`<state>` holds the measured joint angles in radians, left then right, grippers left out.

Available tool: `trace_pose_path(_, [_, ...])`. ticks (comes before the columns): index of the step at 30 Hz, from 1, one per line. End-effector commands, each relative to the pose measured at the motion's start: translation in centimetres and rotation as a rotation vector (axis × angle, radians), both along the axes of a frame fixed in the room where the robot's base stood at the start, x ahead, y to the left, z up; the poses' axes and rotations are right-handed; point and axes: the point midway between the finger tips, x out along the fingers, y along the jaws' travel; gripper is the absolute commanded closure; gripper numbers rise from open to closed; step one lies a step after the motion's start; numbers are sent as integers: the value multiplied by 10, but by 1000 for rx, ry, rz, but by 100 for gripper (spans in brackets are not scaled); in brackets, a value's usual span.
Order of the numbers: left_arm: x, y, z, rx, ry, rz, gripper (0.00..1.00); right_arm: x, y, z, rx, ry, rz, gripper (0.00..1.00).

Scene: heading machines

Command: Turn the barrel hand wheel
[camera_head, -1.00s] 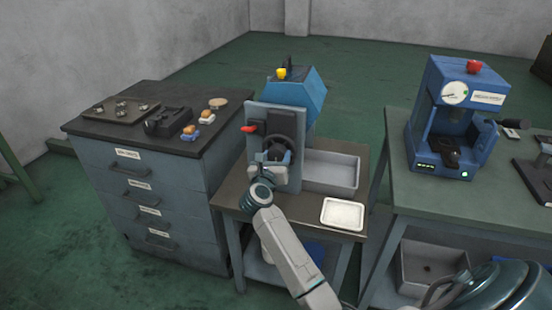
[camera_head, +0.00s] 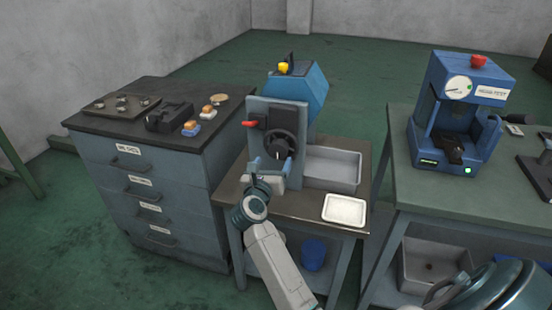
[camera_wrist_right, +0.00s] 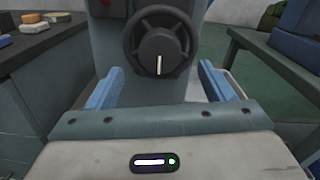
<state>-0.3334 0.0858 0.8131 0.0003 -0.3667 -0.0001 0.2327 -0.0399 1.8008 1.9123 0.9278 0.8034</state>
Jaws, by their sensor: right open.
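The black hand wheel (camera_head: 279,147) sits on the grey front plate of the small blue machine (camera_head: 299,92). In the right wrist view the wheel (camera_wrist_right: 160,40) is a round rim with a dark hub and a white vertical mark low on the hub. My right gripper (camera_head: 272,168) is just in front of and below the wheel, apart from it. Its two blue fingers (camera_wrist_right: 158,85) are spread, with nothing between them; the wheel lies beyond the fingertips. My left gripper is out of view.
A red knob (camera_head: 249,123) sticks out left of the wheel. A grey bin (camera_head: 333,168) and a white tray (camera_head: 345,210) are to the right on the machine's table. A drawer cabinet (camera_head: 150,190) stands close on the left, a blue press (camera_head: 460,105) on the right.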

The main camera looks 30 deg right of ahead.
Motion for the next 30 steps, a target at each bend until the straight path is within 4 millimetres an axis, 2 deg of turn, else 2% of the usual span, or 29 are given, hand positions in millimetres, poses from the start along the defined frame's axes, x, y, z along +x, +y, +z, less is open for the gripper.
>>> trace_pose_path(3, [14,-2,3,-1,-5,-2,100,-16,18,-3,5,0,-1,24])
trace_pose_path(9, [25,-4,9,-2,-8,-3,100,-28,32,-2,2,1,1,24])
trace_pose_path(26, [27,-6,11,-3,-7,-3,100,-30,34,0,1,1,0,24])
trace_pose_path(30, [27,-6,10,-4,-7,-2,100,-28,35,-10,-73,43,9,24])
